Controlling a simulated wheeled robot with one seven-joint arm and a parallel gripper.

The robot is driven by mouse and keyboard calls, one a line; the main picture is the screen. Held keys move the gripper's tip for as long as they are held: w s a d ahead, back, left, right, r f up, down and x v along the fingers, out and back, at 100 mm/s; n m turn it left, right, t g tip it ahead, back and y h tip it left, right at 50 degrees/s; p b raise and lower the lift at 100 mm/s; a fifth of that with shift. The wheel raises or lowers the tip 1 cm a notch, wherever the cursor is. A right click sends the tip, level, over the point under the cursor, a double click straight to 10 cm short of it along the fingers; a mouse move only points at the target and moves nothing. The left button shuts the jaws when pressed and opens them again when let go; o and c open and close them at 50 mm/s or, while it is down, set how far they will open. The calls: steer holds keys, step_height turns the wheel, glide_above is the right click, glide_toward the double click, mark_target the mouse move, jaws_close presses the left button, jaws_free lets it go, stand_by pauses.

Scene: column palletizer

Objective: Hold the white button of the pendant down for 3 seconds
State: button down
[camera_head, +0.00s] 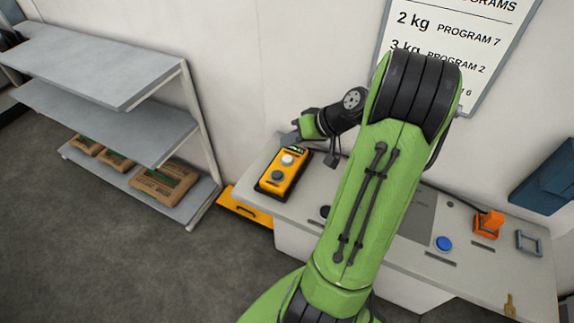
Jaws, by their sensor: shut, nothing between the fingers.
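The yellow pendant (275,182) lies on the left end of the grey console (300,208). Its white button (287,160) shows near the top, with a dark button (278,175) below it and a small lit display at the upper edge. My gripper (292,138) is shut and empty. It is at the pendant's upper end, just above the white button in the picture. I cannot tell whether it touches the pendant. The white button is uncovered in this view. My green arm hides the middle of the console.
A blue button (444,243), an orange switch (488,224) and a grey frame (529,243) are on the console's right side. A shelf unit (120,80) with brown sacks (165,185) stands at left. A program board (475,50) hangs on the wall behind.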

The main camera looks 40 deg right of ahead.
mark_target(291, 159)
steer(key=shift+f+b, duration=0.7)
steer(key=shift+f, duration=0.7)
stand_by(0.8)
steer(key=shift+f+b, duration=0.35)
steer(key=shift+f+b, duration=0.3)
steer(key=shift+f, duration=0.1)
stand_by(0.4)
stand_by(2.8)
steer(key=shift+r+p, duration=0.7)
steer(key=shift+r, duration=0.15)
step_height(291, 159, up, 5)
steer(key=p, duration=0.4)
steer(key=shift+r, duration=0.15)
